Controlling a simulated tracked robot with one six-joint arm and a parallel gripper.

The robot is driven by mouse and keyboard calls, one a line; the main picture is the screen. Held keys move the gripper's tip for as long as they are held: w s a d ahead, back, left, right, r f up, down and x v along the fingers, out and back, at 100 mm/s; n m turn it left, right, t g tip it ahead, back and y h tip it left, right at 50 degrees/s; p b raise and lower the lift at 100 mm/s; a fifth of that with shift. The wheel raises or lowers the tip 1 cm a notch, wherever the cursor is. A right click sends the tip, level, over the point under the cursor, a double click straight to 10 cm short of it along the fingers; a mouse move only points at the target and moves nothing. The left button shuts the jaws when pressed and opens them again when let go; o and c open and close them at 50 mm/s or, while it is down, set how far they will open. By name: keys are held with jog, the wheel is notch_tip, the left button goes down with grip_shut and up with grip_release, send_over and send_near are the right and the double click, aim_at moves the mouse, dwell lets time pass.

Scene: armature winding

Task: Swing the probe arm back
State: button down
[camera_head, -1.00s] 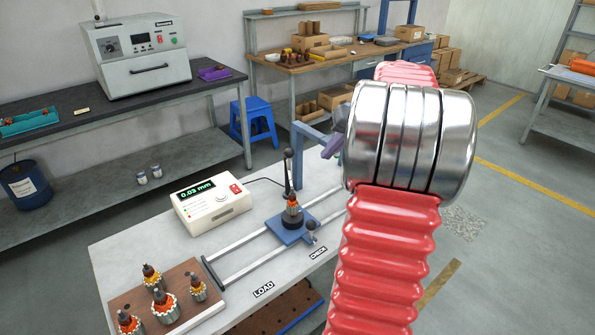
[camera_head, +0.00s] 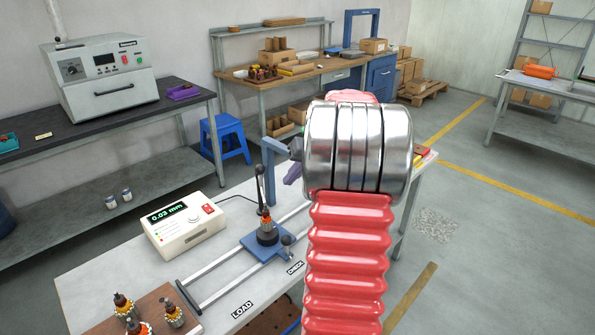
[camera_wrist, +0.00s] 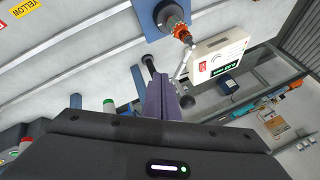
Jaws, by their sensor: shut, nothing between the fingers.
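The probe arm (camera_head: 261,188) is a thin dark rod. It stands nearly upright, leaning slightly left, over an orange-and-metal armature (camera_head: 267,229) on the blue sliding carriage (camera_head: 248,245). In the wrist view the armature (camera_wrist: 180,31) shows on the carriage (camera_wrist: 150,14), with the rod (camera_wrist: 183,68) running toward my fingers. The meter (camera_head: 183,224) reads 0.03 mm. My gripper (camera_wrist: 160,82) has purple fingers, shut and empty, near the rod; I cannot tell whether they touch it. In the head view the purple fingers (camera_head: 293,173) show right of the rod, partly behind my arm.
Rails (camera_head: 215,281) run under the carriage between the LOAD and CHECK labels. A wooden block with armatures (camera_head: 173,314) stands at front left. A blue post (camera_head: 271,180) rises behind the carriage. A knobbed pin (camera_head: 287,242) sits at the carriage's right corner.

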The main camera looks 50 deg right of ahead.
aim_at(260, 176)
jog(key=w+a+f, duration=0.3)
jog(key=w, duration=0.1)
jog(key=shift+w+a+f, duration=0.2)
jog(key=shift+f, duration=0.2)
